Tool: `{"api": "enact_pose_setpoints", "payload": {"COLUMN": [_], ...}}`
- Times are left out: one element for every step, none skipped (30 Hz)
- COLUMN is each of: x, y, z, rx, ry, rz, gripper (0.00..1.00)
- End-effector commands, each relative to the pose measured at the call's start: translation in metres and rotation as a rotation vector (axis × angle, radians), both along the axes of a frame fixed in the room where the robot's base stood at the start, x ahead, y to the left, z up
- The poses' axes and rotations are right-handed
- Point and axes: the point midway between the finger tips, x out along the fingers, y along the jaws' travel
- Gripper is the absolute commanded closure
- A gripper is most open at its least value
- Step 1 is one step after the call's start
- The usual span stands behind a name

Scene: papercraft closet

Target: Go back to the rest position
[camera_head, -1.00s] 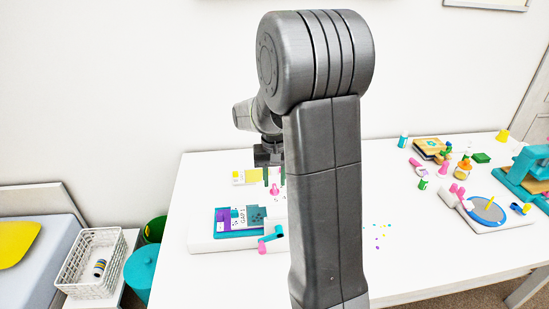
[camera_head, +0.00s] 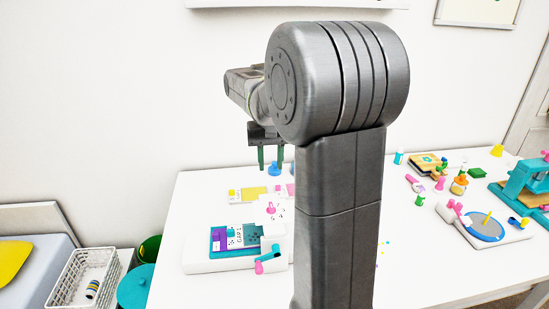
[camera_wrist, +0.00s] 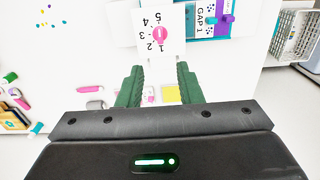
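My gripper (camera_head: 269,158) hangs in the air above the back left part of the white table (camera_head: 190,290), with its two green fingers pointing down. In the wrist view my gripper (camera_wrist: 160,88) has its fingers apart, with nothing between them. Below it are a numbered white card with a pink pawn (camera_wrist: 160,36) and the teal and purple device marked GAP 1 (camera_wrist: 207,18). The device also shows in the head view (camera_head: 236,240), on a white base. My arm hides the middle of the table.
A teal press (camera_head: 520,185), a blue round plate (camera_head: 482,226) and several small craft items stand on the right of the table. A white basket (camera_head: 75,285) and a teal bin (camera_head: 135,287) stand to the left. A shelf edge (camera_head: 300,3) is on the wall above.

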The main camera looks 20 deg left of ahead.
Motion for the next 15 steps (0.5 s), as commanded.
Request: {"api": "enact_pose_setpoints", "payload": {"x": [0.000,0.000,0.000,0.000,0.000,0.000,0.000,0.000,0.000,0.000,0.000,0.000,0.000,0.000,-0.001], "y": [0.000,0.000,0.000,0.000,0.000,0.000,0.000,0.000,0.000,0.000,0.000,0.000,0.000,0.000,0.000], "z": [0.000,0.000,0.000,0.000,-0.001,-0.001,-0.002,-0.003,-0.006,-0.009,-0.013,-0.018,-0.023,-0.028,-0.036], "rx": [0.000,0.000,0.000,0.000,0.000,-0.001,-0.001,-0.001,-0.001,-0.001,-0.002,-0.003,-0.003,-0.003,-0.003], "ry": [0.000,0.000,0.000,0.000,0.000,0.001,0.001,0.001,0.001,0.002,0.002,0.003,0.003,0.003,0.003], "rz": [0.000,0.000,0.000,0.000,0.000,0.000,0.000,0.000,0.000,0.000,0.000,0.000,0.000,0.000,0.000], "gripper": [0.67,0.67,0.67,0.67,0.67,0.67,0.67,0.67,0.67,0.67,0.67,0.67,0.67,0.67,0.67]}}
